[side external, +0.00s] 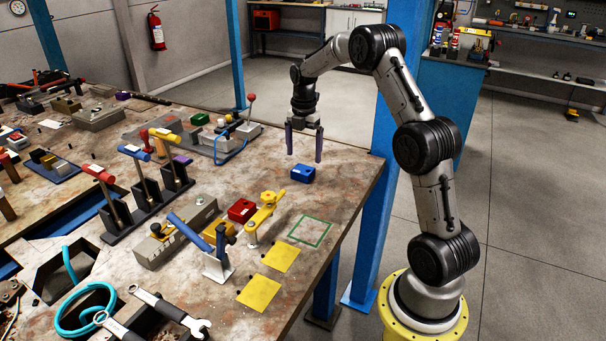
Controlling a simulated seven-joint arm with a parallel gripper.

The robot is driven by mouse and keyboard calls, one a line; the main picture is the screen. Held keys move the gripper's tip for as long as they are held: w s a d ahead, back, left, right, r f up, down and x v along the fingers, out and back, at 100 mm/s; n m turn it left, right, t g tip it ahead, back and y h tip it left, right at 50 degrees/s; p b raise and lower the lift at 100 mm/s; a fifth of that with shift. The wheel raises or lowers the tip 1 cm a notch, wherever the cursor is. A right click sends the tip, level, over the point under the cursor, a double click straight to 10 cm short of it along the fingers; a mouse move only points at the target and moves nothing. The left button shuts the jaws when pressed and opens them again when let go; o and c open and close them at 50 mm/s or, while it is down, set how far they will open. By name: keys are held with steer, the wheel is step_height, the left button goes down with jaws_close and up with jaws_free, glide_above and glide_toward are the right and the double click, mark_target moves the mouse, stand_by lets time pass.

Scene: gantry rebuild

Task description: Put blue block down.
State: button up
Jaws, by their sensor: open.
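The blue block (303,174) sits on the worn bench top, near the bench's far right edge. My gripper (304,158) hangs above it, pointing down, with its two fingers spread apart. The fingertips appear a little above the block, and nothing is held between them. Whether a fingertip touches the block cannot be told from this view.
A red block (241,210) and a yellow clamp (263,215) stand nearer the camera. A green square outline (310,231) and yellow squares (281,259) mark the bench's right side. Levers (146,185) stand to the left. Bare bench surrounds the blue block.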

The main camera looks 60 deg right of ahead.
mark_target(303, 169)
steer(key=shift+w+d+f, duration=0.1)
steer(key=shift+f, duration=1.3)
steer(key=shift+w+d+f, duration=0.1)
steer(key=shift+f, duration=1.25)
steer(key=shift+c, duration=0.2)
steer(key=shift+r, duration=0.1)
jaws_close()
steer(key=shift+r, duration=0.1)
